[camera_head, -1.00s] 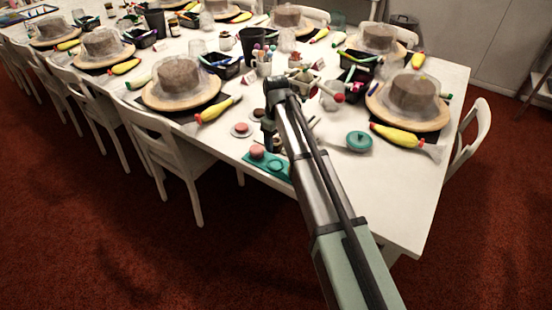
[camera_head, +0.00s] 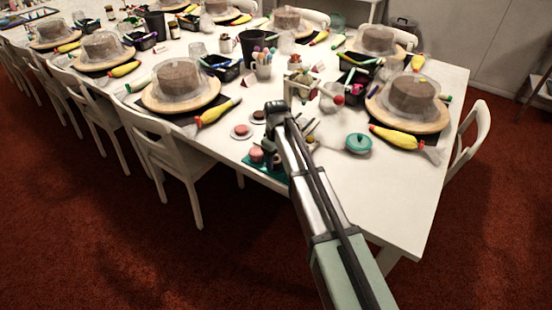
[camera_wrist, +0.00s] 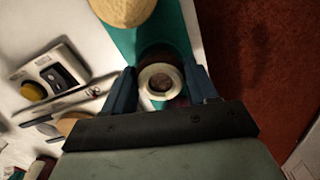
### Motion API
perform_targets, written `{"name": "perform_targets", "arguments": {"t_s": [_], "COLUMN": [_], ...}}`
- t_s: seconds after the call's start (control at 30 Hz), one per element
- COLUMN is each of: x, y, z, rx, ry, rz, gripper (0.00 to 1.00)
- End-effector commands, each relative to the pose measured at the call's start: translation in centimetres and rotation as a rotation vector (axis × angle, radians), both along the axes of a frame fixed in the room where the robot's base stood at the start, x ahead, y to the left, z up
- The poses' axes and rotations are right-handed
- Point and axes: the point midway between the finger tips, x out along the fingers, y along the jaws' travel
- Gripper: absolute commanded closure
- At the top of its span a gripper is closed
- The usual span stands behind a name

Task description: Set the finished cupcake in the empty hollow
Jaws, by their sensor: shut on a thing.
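The cupcake (camera_wrist: 160,80), with a pale ring around a brown middle, is between the two fingers of my gripper (camera_wrist: 161,92), which is shut on it. The teal tray (camera_wrist: 122,42) is under and behind it in the wrist view. A round, tan-topped cake (camera_wrist: 122,8) sits at that tray's far end; it looks pink in the head view (camera_head: 256,154). In the head view my gripper (camera_head: 272,160) is over the right part of the teal tray (camera_head: 250,163) and covers the hollow there. I cannot tell whether the held cupcake touches the tray.
Small plates with a pink cake (camera_head: 241,130) and a brown one (camera_head: 259,115) lie behind the tray. A teal lidded pot (camera_head: 358,142) is to the right. A white device (camera_wrist: 50,72) and long tools lie left in the wrist view. The table edge is close.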

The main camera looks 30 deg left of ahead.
Motion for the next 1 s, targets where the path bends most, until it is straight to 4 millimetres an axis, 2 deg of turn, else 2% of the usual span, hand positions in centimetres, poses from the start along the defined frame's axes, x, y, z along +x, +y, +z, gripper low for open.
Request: {"name": "perform_targets", "arguments": {"t_s": [0.03,0.07,0.3,0.67,0.77,1.0], "x": [0.0,0.0,0.0,0.0,0.0,0.0], "y": [0.0,0.0,0.0,0.0,0.0,0.1], "z": [-0.1,-0.2,-0.1,0.3,1.2,5.4], "rx": [0.000,0.000,0.000,0.001,0.002,0.002], "ry": [0.000,0.000,0.000,0.000,-0.001,-0.001], "rz": [0.000,0.000,0.000,0.000,0.000,0.000], "gripper": [0.73,0.42,0.19,0.17,0.17,0.17]}}
